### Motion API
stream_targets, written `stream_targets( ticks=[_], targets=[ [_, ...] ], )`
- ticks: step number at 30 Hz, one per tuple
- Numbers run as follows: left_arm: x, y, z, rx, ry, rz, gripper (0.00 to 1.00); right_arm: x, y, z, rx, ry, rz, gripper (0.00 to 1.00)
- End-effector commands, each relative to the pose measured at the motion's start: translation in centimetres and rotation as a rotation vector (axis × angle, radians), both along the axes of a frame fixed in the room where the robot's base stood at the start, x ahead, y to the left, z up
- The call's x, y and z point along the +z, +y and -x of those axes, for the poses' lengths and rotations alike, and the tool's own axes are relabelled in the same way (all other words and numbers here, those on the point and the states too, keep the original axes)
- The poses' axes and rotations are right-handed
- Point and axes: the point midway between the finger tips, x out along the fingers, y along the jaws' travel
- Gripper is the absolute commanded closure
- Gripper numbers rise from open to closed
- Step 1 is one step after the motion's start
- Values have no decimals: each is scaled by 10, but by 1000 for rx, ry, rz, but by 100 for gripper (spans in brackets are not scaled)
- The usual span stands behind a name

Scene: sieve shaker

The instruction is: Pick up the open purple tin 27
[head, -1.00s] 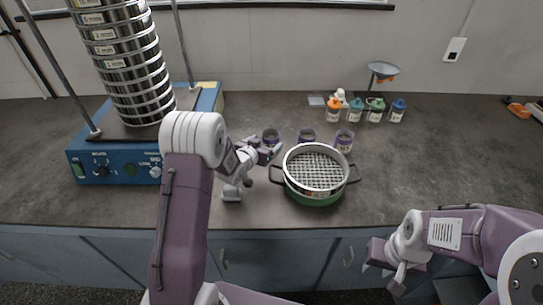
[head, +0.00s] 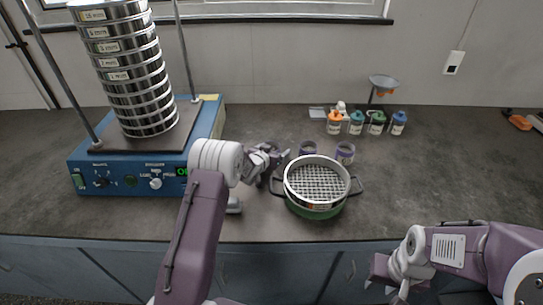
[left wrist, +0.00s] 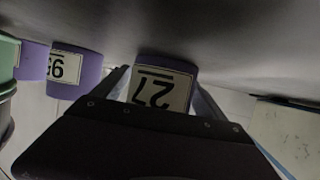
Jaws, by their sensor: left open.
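The purple tin 27 (left wrist: 166,66) shows in the left wrist view with its white label upside down. It stands between the two fingers of my left gripper (left wrist: 161,88), which is open around it. I cannot tell whether either finger touches it. In the head view my left gripper (head: 275,155) is at the left of the row of purple tins and hides most of tin 27. My right gripper (head: 384,279) is low at the right, in front of the counter edge, away from the tins; its jaw opening is unclear.
Two more purple tins (head: 308,148) (head: 345,153) stand to the right. A green-based sieve pan (head: 316,207) with side handles is close in front. The blue shaker (head: 125,178) with stacked sieves is left.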

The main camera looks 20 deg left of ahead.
Motion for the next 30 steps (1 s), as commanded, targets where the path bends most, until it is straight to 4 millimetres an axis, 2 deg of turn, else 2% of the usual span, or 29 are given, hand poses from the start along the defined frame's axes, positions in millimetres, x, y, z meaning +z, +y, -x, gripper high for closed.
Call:
stream_targets(
  ticks=[4,5,12,19,22,26,28,30],
  targets=[
    [0,0,0,0,0,0,17,0,0,0,0,0,0,64],
    [0,0,0,0,0,0,23,0,0,0,0,0,0,64],
    [0,0,0,0,0,0,88,0,0,0,0,0,0,64],
    [2,0,0,0,-1,0,88,0,0,0,0,0,0,64],
    [9,0,0,0,-2,0,88,2,0,0,0,0,0,64],
    [30,0,0,1,-5,-1,88,6,0,0,0,0,0,64],
    [47,0,0,0,-6,0,88,8,0,0,0,0,0,64],
    [52,-19,4,-5,-4,1,88,5,0,0,0,0,0,64]
  ],
)
